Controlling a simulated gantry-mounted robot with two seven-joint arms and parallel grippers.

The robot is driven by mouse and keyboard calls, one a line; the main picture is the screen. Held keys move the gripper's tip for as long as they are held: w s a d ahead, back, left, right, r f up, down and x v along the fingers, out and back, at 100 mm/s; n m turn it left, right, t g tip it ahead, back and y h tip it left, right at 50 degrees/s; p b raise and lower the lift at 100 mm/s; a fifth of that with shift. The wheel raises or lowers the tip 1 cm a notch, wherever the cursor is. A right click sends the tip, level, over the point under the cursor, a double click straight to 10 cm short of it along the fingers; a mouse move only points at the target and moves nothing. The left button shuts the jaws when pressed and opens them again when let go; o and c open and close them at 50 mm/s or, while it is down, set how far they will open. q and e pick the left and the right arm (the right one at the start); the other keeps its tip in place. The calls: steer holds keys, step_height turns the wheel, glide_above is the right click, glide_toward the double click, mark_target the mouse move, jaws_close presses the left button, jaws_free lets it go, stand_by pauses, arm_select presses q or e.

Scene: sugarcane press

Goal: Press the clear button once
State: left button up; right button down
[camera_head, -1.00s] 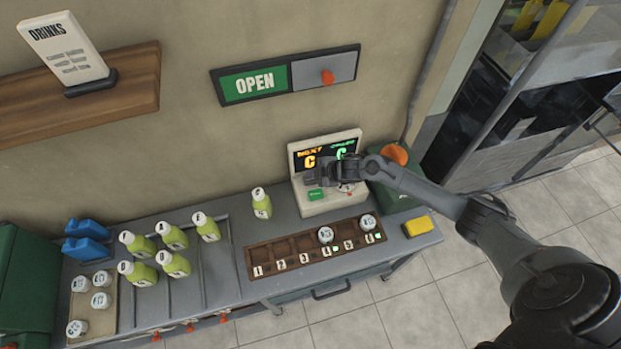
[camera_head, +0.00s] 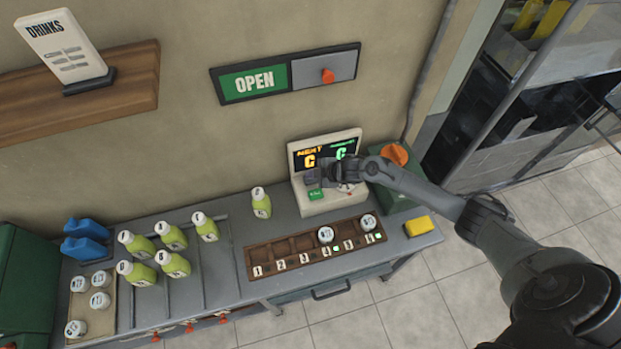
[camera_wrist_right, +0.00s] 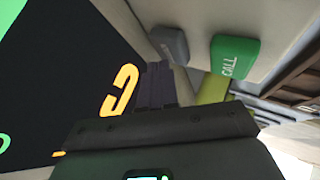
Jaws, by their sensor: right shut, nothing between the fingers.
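The order console (camera_head: 333,203) stands at the right end of the counter, with a dark display reading NEXT and a second word, each above a "C"-like character. The green CALL button (camera_head: 316,194) is on its panel and also shows in the wrist view (camera_wrist_right: 235,56). Beside it in the wrist view is a grey button (camera_wrist_right: 169,43) with no readable label; I cannot confirm that it is the clear button. My right gripper (camera_head: 312,177) is shut and empty, in front of the display and close to the buttons. Its fingers (camera_wrist_right: 158,82) appear near the grey button; contact cannot be told. My left gripper is out of view.
A numbered wooden rack (camera_head: 294,263) with two white-lidded cups lies in front of the console. A green bottle (camera_head: 261,203) stands left of it. A green box with an orange knob (camera_head: 395,154) and a yellow block (camera_head: 418,226) are to the right.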

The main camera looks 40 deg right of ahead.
mark_target(313, 180)
steer(key=shift+f, duration=0.25)
stand_by(0.4)
steer(key=shift+f+b, duration=0.3)
steer(key=shift+b, duration=0.1)
steer(key=shift+r, duration=0.2)
stand_by(0.3)
steer(key=shift+r+p, duration=0.75)
steer(key=shift+p, duration=0.2)
steer(key=shift+r, duration=0.15)
step_height(313, 180, up, 5)
steer(key=p, duration=0.4)
steer(key=shift+p, duration=0.4)
steer(key=shift+s+f, duration=0.1)
steer(key=shift+f, duration=0.1)
